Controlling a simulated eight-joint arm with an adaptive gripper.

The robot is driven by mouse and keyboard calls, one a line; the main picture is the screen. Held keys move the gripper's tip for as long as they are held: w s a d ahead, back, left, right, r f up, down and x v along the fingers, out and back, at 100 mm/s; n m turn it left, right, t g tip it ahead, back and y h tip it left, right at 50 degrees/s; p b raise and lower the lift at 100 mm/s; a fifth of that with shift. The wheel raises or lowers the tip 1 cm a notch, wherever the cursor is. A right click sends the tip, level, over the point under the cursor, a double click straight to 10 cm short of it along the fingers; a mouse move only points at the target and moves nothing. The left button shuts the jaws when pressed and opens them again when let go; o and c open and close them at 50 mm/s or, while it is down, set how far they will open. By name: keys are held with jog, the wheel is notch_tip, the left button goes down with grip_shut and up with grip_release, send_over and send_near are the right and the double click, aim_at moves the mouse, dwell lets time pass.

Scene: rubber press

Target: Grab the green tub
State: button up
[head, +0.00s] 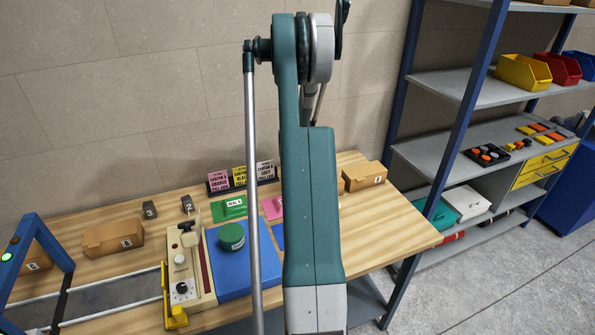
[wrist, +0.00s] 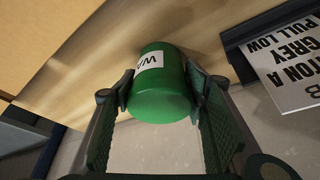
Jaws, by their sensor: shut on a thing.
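In the wrist view, my gripper (wrist: 160,84) is shut on a green tub (wrist: 162,100), with one finger pad on each side of it. The tub is a smooth green cylinder with a white label, on which the letters "WA" show. It is tilted in the picture, and I cannot tell whether it touches the wooden table below. In the head view, my arm hides the gripper and the held tub.
A sign rack (head: 238,178) stands at the table's back, and a grey-print sign (wrist: 284,66) is close to the gripper. A cardboard box (head: 364,177) is right of my arm. A beige press (head: 187,270) is left of the mat. Shelves (head: 470,90) stand at the right.

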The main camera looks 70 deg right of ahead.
jog(key=shift+r, duration=4.9)
